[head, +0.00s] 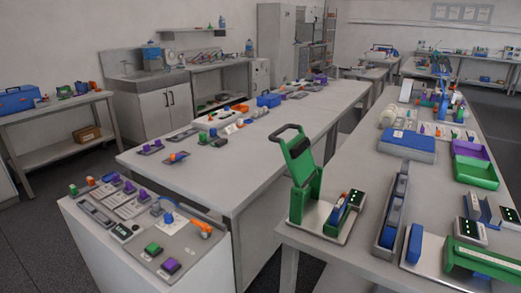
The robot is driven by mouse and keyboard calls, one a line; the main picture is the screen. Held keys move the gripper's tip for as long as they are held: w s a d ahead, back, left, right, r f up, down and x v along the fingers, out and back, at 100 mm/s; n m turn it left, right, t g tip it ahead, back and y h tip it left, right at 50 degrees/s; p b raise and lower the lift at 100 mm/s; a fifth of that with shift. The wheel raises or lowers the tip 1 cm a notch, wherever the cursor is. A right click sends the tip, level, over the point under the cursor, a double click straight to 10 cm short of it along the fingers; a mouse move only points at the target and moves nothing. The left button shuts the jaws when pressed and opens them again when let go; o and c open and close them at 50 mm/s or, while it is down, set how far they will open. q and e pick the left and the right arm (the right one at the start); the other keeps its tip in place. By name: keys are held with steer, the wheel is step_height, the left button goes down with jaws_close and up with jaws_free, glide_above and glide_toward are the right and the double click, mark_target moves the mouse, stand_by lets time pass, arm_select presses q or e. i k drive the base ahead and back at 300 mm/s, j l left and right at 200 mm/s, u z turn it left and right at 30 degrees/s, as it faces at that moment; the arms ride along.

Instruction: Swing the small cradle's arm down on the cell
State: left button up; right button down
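A green cradle (303,205) stands on a grey metal plate (316,225) at the near left corner of the right-hand table; it looks like the small cradle. Its green arm with a dark loop handle (290,130) is swung up, upright and leaning slightly back. Beside it on the same plate is a low blue and orange piece (342,212), possibly the cell in its seat, next to a dark box with green lights (354,198). I cannot tell the cell's exact outline. Neither of my grippers is in view.
A larger green fixture (482,262) is at the near right. A blue case (407,145) and green tray (475,173) lie farther back. The left-hand bench (250,165) is partly clear.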

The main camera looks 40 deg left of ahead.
mark_target(297, 157)
steer(key=k+j+z, duration=0.1)
steer(key=j, duration=0.3)
steer(key=k+j+z, duration=0.15)
steer(key=j, duration=0.3)
steer(key=k+j+z, duration=0.1)
steer(key=j, duration=0.3)
steer(key=k+j+z, duration=0.1)
steer(key=j, duration=0.3)
steer(key=k+j+z, duration=0.1)
steer(key=k+j, duration=0.15)
steer(key=k+j+z, duration=0.15)
steer(key=j, duration=0.3)
steer(key=i+j+z, duration=0.1)
steer(key=j, duration=1.15)
steer(key=k+l+z, duration=0.1)
steer(key=l+z, duration=0.2)
steer(key=l, duration=0.35)
